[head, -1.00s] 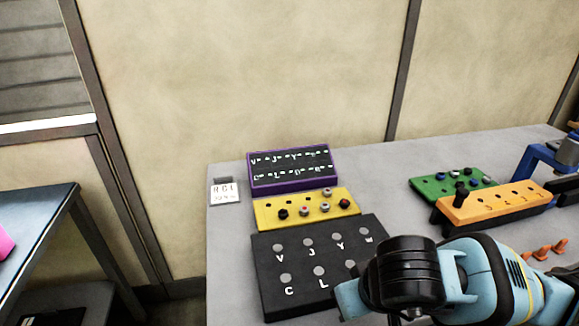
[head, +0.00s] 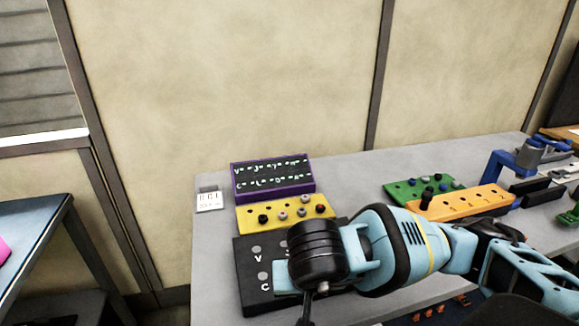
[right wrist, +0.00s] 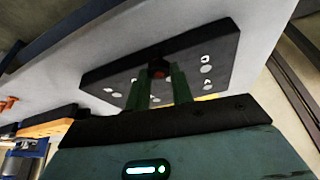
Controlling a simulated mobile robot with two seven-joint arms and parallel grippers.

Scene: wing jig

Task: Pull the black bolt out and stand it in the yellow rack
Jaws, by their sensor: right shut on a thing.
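The yellow rack (head: 243,226) lies on the table between the purple-edged board and the black lettered plate. Several bolts stand in it, one with a black head (head: 263,218) at the front left. Another black-headed bolt (head: 428,192) stands upright at the orange block. My right gripper (right wrist: 158,88) is shut on a small dark piece with a reddish end (right wrist: 158,72), above the black plate; I cannot tell whether this is the black bolt. In the head view my right wrist hides the fingers and part of the plate. My left gripper is not in view.
The black plate (head: 249,291) with white dots and letters lies in front of the rack. The purple-edged board (head: 275,194) is behind it. At right are the green block (head: 396,190), orange block (head: 455,205) and blue fixture (head: 497,166).

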